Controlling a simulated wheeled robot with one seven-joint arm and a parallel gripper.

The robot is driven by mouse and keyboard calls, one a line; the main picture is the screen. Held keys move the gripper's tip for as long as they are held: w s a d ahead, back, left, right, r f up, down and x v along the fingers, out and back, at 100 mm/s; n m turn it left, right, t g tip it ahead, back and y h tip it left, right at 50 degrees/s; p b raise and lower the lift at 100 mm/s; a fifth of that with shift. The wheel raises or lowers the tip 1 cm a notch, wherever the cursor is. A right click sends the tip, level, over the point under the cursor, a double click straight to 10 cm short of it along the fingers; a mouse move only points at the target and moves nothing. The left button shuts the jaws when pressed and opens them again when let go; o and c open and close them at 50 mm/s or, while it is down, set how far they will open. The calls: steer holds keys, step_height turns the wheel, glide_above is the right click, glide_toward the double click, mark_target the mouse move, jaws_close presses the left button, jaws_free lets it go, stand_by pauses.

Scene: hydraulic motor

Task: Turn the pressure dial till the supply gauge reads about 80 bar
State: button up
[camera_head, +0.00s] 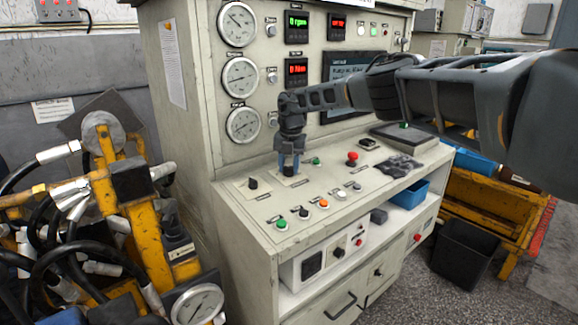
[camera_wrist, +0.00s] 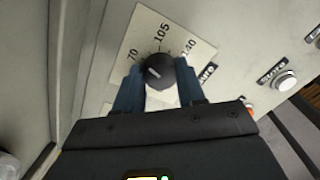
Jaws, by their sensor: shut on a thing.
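The pressure dial is a round black knob (camera_wrist: 160,71) on a white plate marked 70, 105 and 140 in the wrist view. A pale pointer mark shows on its top. My gripper (camera_wrist: 158,83) is shut on this knob, with one blue finger on each side. In the head view my gripper (camera_head: 289,164) points straight down at the console top, and its fingers largely hide the dial (camera_head: 289,172). Three round white gauges stand in a column on the upright panel: top (camera_head: 237,23), middle (camera_head: 240,77) and bottom (camera_head: 243,124). Their labels and readings are too small to tell.
Another black knob (camera_head: 253,184) is just left of my gripper. A green button (camera_head: 281,223), an orange button (camera_head: 324,203) and a red mushroom button (camera_head: 352,158) sit on the console top (camera_head: 232,216). Yellow machinery with hoses (camera_head: 150,245) stands at the left.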

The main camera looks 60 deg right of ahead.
mark_target(290, 169)
steer(key=o, duration=1)
steer(key=shift+o, duration=0.2)
steer(key=shift+r, duration=0.1)
steer(key=r, duration=0.2)
steer(key=r+b, duration=0.1)
steer(key=r, duration=0.4)
steer(key=shift+s+a+r, duration=0.3)
